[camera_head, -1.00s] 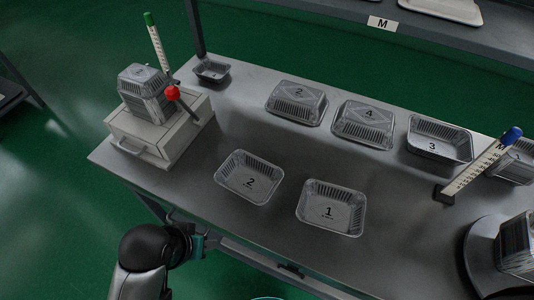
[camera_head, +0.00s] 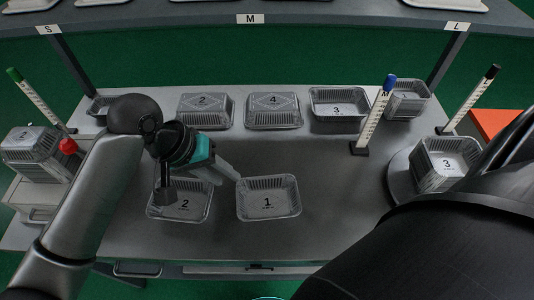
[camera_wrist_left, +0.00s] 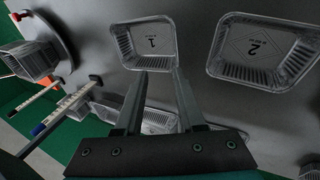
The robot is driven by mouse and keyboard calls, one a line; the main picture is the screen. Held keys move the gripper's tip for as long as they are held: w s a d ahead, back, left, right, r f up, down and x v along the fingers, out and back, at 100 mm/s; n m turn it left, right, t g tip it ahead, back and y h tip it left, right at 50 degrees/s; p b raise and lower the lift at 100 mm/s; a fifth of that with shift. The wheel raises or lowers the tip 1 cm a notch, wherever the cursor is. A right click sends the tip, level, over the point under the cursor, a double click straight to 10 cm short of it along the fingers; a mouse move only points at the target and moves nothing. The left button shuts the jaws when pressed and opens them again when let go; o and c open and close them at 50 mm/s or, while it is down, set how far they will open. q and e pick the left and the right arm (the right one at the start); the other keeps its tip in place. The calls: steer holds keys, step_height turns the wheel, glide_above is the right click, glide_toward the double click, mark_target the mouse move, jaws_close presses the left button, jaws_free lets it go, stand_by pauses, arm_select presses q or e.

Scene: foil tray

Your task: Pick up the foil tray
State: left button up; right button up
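Foil tray "1" (camera_head: 268,212) lies open and upright on the grey table, near its front middle. Foil tray "2" (camera_head: 207,208) lies to its left, partly covered by my left arm. My left gripper (camera_head: 234,174) hangs over the gap between them, its fingertips by the upper left rim of tray "1". In the left wrist view, the two fingers (camera_wrist_left: 159,70) are apart and empty, with tray "1" (camera_wrist_left: 125,45) just past their tips and tray "2" (camera_wrist_left: 226,50) to the right. Contact with the rim cannot be told. My right gripper is out of view.
A back row holds lidded trays "2" (camera_head: 207,112) and "4" (camera_head: 274,112) and open tray "3" (camera_head: 339,112). A blue-topped post (camera_head: 372,120) stands right of them. Tray stacks stand on a box at left (camera_head: 32,147) and a round stand at right (camera_head: 444,166).

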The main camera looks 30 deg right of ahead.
arm_select(q)
steer(key=w+a+r+y, duration=0.1)
steer(key=w+r+y, duration=0.1)
steer(key=w, duration=0.1)
steer(key=b, duration=0.2)
glide_toward(238, 197)
steer(key=shift+n+g, duration=0.3)
steer(key=x, duration=0.2)
steer(key=w+x, duration=0.1)
steer(key=x, duration=0.2)
steer(key=shift+d+f, duration=0.2)
steer(key=shift+f, duration=0.05)
steer(key=x, duration=0.1)
steer(key=b+x, duration=0.1)
steer(key=x, duration=0.3)
steer(key=shift+s+f+b, duration=0.15)
steer(key=shift+s+b, duration=0.15)
steer(key=shift+c, duration=0.4)
jaws_close()
steer(key=shift+a, duration=0.1)
